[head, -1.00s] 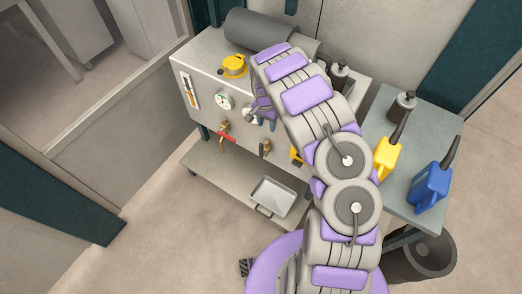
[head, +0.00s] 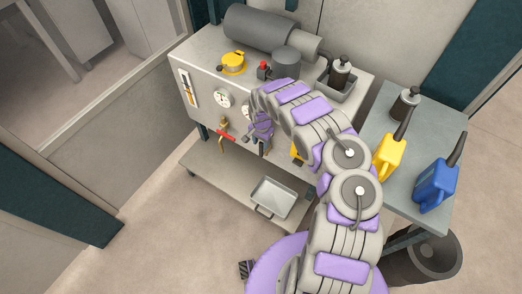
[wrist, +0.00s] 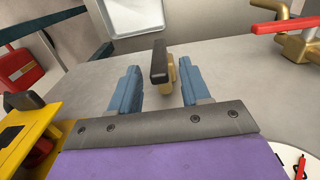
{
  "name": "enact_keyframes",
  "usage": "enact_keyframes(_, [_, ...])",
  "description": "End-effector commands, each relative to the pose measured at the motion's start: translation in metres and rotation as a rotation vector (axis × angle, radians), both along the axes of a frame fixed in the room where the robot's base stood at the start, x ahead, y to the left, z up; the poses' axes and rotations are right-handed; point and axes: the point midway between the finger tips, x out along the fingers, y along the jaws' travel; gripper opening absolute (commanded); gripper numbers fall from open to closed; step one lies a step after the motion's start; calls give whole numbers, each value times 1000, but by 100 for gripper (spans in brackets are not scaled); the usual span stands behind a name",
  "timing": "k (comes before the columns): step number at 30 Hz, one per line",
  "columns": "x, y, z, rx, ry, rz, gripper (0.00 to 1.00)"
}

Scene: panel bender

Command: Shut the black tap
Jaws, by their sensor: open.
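The black tap has a black lever handle (wrist: 159,62) on a brass body (wrist: 170,77). In the wrist view the handle lies between my gripper's (wrist: 158,68) two blue fingers, in line with them. The fingers are apart, with a gap visible on both sides of the handle; I cannot tell how deep it sits between them. In the head view my gripper (head: 262,136) is in front of the panel and hides most of the black tap.
A red-handled brass tap (head: 225,133) is close beside my gripper, and its red handle shows in the wrist view (wrist: 285,25). A yellow unit (wrist: 25,130) with a black lever is on the other side. A metal tray (head: 272,197) sits on the shelf below.

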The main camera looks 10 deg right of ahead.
Motion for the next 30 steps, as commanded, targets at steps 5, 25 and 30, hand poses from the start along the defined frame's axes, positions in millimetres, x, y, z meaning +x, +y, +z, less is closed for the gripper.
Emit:
enact_keyframes(5, [0, 0, -32, 2, -1, -1, 47])
enact_keyframes(25, [0, 0, -53, 0, 0, -1, 38])
enact_keyframes(30, [0, 0, -53, 0, 0, -1, 22])
